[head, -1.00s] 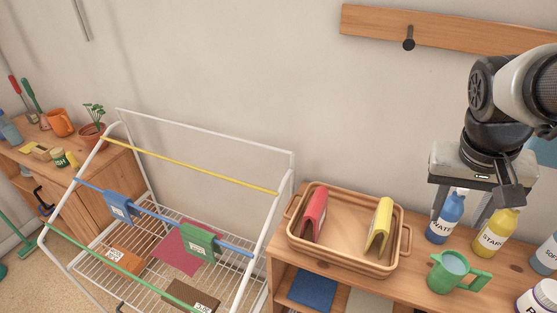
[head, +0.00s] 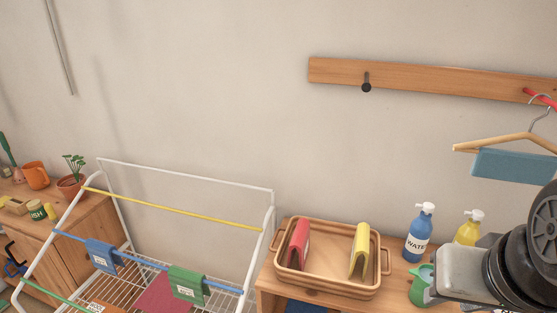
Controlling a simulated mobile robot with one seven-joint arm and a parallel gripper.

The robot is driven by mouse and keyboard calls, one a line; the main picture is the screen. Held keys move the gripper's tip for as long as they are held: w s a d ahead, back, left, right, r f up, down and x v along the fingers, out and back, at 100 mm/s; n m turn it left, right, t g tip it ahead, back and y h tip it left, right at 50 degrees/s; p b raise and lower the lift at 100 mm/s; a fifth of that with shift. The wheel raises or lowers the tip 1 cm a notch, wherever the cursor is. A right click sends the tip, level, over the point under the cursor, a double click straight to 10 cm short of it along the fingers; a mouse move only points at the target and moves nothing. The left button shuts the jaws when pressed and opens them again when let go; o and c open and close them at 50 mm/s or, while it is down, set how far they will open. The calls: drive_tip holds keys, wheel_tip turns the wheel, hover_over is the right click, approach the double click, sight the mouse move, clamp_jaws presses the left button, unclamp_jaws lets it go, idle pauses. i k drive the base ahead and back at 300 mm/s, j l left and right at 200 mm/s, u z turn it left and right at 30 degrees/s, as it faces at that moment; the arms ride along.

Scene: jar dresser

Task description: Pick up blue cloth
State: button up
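Several blue cloth-like things show in the head view. A small blue cloth (head: 101,256) with a white label hangs over the blue bar of the white drying rack (head: 272,213). A teal-blue cloth (head: 513,166) hangs on a wooden hanger (head: 497,142) at the right. A dark blue folded piece (head: 305,307) shows at the bottom edge, under the shelf top. My gripper (head: 462,274) is at the lower right, in front of the bottles and far from the rack. Its fingers are not visible, so I cannot tell whether it is open or holds anything.
A wooden tray (head: 325,290) holds a red cloth (head: 299,243) and a yellow cloth (head: 359,251). A blue bottle (head: 419,235), a yellow bottle (head: 468,230) and a green jug (head: 419,288) stand right of it. A green cloth (head: 187,283) hangs on the rack. A wall rail (head: 430,78) is above.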

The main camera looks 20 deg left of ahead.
sight(101, 256)
drive_tip(key=k+u, duration=0.2)
drive_tip(key=u, duration=0.25)
drive_tip(key=k+j+u, duration=0.1)
drive_tip(key=u, duration=0.35)
drive_tip(key=i+j+u, duration=0.1)
drive_tip(key=u, duration=0.25)
drive_tip(key=i+j+u, duration=0.1)
drive_tip(key=u, duration=0.3)
drive_tip(key=i+u, duration=0.15)
drive_tip(key=u, duration=0.2)
drive_tip(key=j, duration=0.3)
drive_tip(key=k+j+z, duration=0.1)
drive_tip(key=j, duration=0.2)
drive_tip(key=j+z, duration=0.4)
drive_tip(key=j, duration=0.7)
drive_tip(key=i+j+z, duration=0.15)
drive_tip(key=j, duration=0.2)
drive_tip(key=i+j+z, duration=0.15)
drive_tip(key=j, duration=0.2)
drive_tip(key=i+j+z, duration=0.15)
drive_tip(key=j, duration=0.2)
drive_tip(key=i+j+z, duration=0.2)
drive_tip(key=i, duration=0.3)
drive_tip(key=i+j+z, duration=0.25)
drive_tip(key=i+j, duration=0.2)
